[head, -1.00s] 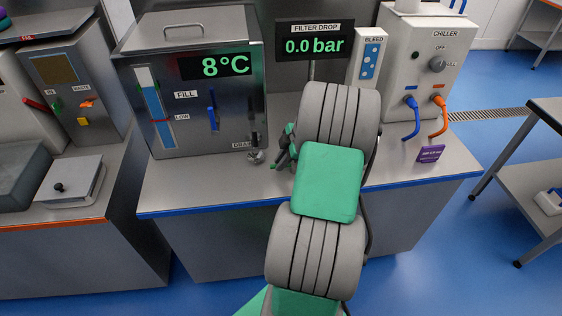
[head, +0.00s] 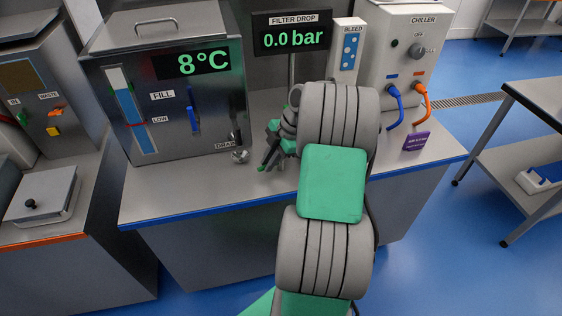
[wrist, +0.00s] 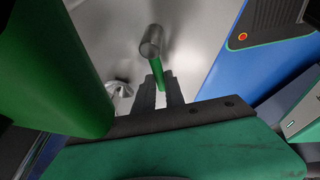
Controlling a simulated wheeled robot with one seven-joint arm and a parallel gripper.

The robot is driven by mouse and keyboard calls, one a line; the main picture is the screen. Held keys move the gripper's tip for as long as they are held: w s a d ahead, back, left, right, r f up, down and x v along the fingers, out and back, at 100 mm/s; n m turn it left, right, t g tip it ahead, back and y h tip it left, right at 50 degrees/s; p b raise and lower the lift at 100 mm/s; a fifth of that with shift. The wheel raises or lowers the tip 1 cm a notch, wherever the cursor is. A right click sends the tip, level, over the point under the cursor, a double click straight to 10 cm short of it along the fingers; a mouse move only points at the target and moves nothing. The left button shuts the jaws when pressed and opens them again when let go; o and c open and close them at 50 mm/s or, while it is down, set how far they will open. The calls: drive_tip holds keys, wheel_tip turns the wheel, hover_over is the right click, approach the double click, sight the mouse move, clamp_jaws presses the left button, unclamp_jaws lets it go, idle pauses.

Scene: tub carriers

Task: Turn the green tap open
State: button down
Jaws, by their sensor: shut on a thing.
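My gripper (head: 266,163) is over the worktop, just right of the steel tank's drain fitting. In the wrist view, its two dark fingers (wrist: 164,88) are closed around the green tap lever (wrist: 157,68). The lever meets a grey metal cylinder (wrist: 152,42) just beyond the fingertips. In the head view, my arm and gripper hide most of the tap, and I cannot tell how far the lever is turned.
The steel tank (head: 218,105) stands left of my gripper, with a metal drain fitting (head: 239,156) low at its right. Behind is the filter drop display (head: 291,39), reading 0.0 bar. The chiller (head: 408,45) with blue and orange hoses stands at right. The worktop's front (head: 180,195) is clear.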

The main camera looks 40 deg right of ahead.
drive_tip(key=c, duration=1.4)
unclamp_jaws()
drive_tip(key=shift+r, duration=0.1)
drive_tip(key=v, duration=0.7)
drive_tip(key=shift+r, duration=0.25)
drive_tip(key=shift+s+d, duration=0.1)
drive_tip(key=shift+c, duration=0.3)
